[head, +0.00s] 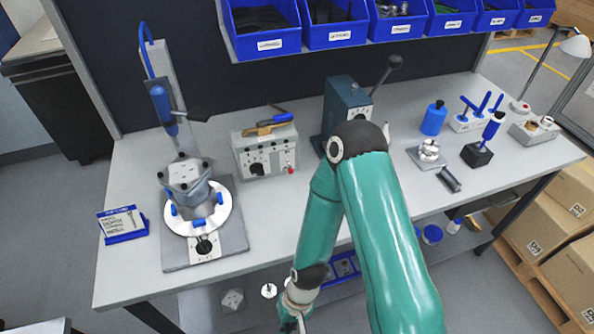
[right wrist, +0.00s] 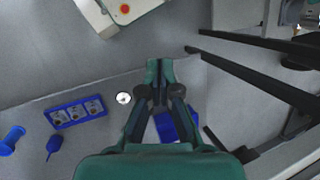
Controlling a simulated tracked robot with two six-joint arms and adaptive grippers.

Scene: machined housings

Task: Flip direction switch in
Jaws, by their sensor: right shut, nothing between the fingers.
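No switch is clearly marked as the direction switch. A grey control box (head: 265,150) on the bench has a black knob (head: 257,169) and a red button on its front. A round turntable fixture (head: 228,222) at the left has a small black knob (head: 203,246) on its front plate. A blue powered screwdriver (head: 165,108) hangs above the fixture; details on its body are too small to tell. My right gripper (head: 297,325) is low at the bottom of the head view, in front of the bench. In the right wrist view its fingers (right wrist: 160,70) are together and empty. My left gripper is not in view.
A dark green press (head: 345,105) with a lever stands behind my right arm. Blue bins (head: 265,28) line the shelf above. Small tools and a blue bottle (head: 433,118) are at the right. A lower shelf holds a blue tray (right wrist: 75,112) and a white disc (right wrist: 124,98).

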